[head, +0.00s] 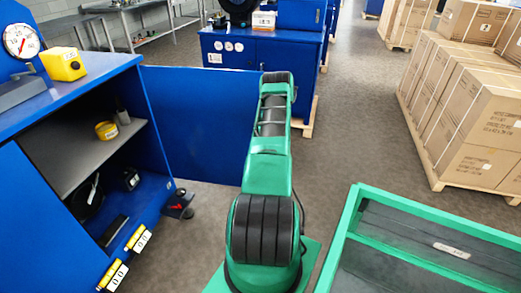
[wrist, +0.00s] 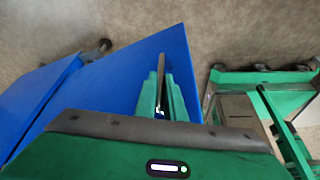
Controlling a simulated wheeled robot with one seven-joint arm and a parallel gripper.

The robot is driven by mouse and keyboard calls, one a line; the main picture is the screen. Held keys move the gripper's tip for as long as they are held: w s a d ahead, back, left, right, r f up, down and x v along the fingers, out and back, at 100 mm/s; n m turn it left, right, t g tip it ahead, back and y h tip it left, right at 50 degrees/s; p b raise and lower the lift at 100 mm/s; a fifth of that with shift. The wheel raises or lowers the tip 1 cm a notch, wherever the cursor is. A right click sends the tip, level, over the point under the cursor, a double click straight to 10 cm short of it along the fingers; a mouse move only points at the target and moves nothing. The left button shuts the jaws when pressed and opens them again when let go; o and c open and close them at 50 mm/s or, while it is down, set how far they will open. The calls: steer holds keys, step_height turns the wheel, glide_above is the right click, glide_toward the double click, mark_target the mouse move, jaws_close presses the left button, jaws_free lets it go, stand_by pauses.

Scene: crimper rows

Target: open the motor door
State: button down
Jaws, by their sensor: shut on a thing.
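The motor door (head: 200,118) is a plain blue panel standing wide open, out to the right from the blue cabinet (head: 100,75). The cabinet's inside shows. In the wrist view the door (wrist: 115,90) lies under and beside my gripper (wrist: 162,78). The green fingers are closed on a narrow dark part at the door's free side; I cannot tell whether it is a handle or the edge. In the head view my green arm covers the door's right end and my fingers are hidden.
The cabinet holds a grey shelf with a yellow roll (head: 106,130) and dark items below. A gauge (head: 20,41) and a yellow box (head: 63,64) are on top. Another blue cabinet (head: 258,85) stands behind the door. Carton pallets (head: 470,110) stand at right, with grey floor between.

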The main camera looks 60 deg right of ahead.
steer(key=shift+w+d, duration=0.1)
steer(key=shift+w, duration=0.45)
steer(key=c, duration=1.8)
jaws_free()
steer(key=shift+c, duration=0.2)
steer(key=shift+s+d, duration=0.15)
steer(key=shift+s, duration=0.15)
steer(key=w+v, duration=0.1)
steer(key=v, duration=0.9)
steer(key=shift+s+d+r, duration=0.3)
steer(key=shift+s, duration=0.15)
steer(key=shift+r, duration=0.1)
